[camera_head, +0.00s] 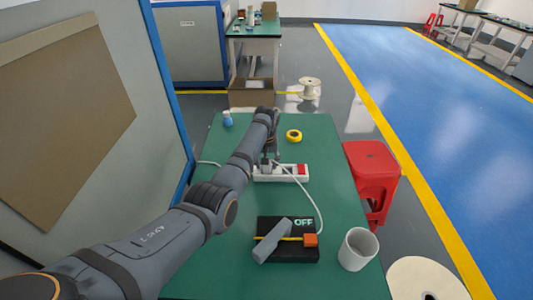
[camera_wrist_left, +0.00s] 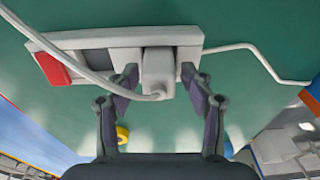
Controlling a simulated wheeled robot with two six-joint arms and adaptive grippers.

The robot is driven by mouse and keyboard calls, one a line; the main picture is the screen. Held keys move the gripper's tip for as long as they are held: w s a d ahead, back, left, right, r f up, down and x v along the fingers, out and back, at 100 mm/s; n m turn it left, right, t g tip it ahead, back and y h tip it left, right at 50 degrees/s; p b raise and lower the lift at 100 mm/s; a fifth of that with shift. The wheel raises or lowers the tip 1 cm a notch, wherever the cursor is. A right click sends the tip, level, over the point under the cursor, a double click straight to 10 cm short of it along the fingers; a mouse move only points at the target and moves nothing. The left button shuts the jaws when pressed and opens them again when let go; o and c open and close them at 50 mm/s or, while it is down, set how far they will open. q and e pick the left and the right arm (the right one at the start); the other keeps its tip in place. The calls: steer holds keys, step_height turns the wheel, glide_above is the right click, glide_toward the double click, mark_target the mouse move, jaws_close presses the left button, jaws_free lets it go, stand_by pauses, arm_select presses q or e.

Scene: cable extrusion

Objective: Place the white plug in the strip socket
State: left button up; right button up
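The white strip socket (camera_head: 283,178) lies on the green table, with a red switch at its right end. In the left wrist view the strip (camera_wrist_left: 190,36) runs across the top, its red switch at the left. The white plug (camera_wrist_left: 158,66) is at the strip's socket face, its cable curving away to the left; whether it is fully seated cannot be told. My left gripper (camera_wrist_left: 158,84) is open, one finger on each side of the plug, with small gaps visible. In the head view this gripper (camera_head: 269,152) hides most of the plug. My right gripper is not in view.
A black box marked OFF (camera_head: 300,252) with a grey lever stands at the front. A white cup (camera_head: 357,249) is beside it. Yellow tape (camera_head: 294,135) and a small blue bottle (camera_head: 227,119) are farther back. A red stool (camera_head: 372,175) stands right of the table.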

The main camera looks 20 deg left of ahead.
arm_select(q)
step_height(320, 180, up, 11)
steer(key=s, duration=0.1)
steer(key=shift+d, duration=0.2)
steer(key=shift+s, duration=0.1)
